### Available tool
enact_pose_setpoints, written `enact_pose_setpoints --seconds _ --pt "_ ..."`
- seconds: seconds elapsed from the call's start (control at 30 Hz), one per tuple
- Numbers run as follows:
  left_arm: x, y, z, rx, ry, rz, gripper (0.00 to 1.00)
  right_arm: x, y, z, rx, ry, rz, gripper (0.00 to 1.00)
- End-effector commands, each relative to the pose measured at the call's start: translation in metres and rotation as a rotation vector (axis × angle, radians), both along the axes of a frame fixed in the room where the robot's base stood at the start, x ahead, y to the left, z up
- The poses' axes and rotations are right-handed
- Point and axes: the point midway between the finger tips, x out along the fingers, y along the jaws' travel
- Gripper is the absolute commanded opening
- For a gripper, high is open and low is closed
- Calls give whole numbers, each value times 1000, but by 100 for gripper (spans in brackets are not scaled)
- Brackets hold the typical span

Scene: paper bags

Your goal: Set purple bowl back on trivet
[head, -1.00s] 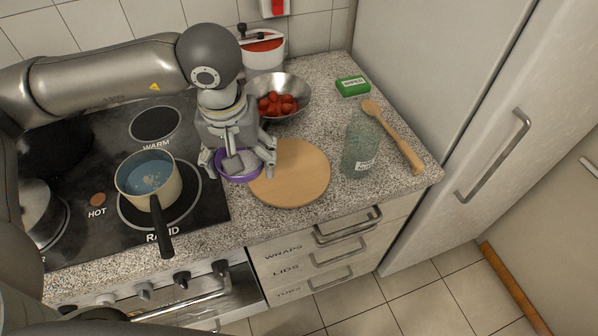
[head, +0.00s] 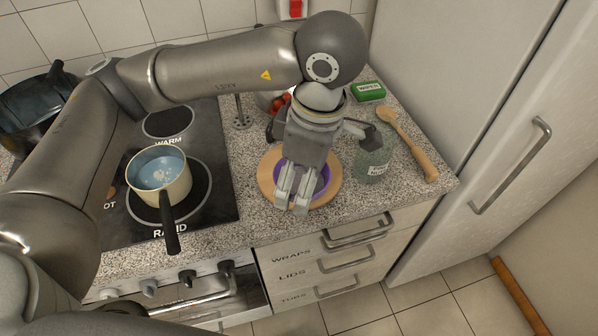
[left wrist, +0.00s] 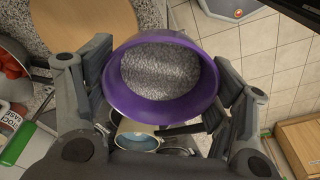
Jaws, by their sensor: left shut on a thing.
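The purple bowl (head: 323,181) is in my left gripper (head: 292,198), over the round wooden trivet (head: 335,190) on the granite counter. The gripper hides much of the bowl, and I cannot tell whether the bowl touches the trivet. In the left wrist view the bowl (left wrist: 160,108) sits between the fingers of the left gripper (left wrist: 162,92), with a grey speckled surface showing inside its purple rim. A round wooden surface (left wrist: 85,22) shows at the upper left there. My right gripper is not in view.
A glass jar (head: 373,162) stands close to the right of the gripper, beside a wooden spoon (head: 408,145) and a green box (head: 368,91). A bowl of red pieces (head: 279,106) is partly hidden behind my arm. A pot (head: 160,172) sits on the stove at left.

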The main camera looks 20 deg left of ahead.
Motion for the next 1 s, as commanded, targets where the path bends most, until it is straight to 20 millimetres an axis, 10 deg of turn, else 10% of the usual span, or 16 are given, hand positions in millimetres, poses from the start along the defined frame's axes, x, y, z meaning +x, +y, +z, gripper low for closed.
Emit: enact_pose_setpoints --seconds 0.5,1.0 --pt "89 32 -47 -1 7 30 50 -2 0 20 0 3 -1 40" --pt "131 48 -100 1 3 28 50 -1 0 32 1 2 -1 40"
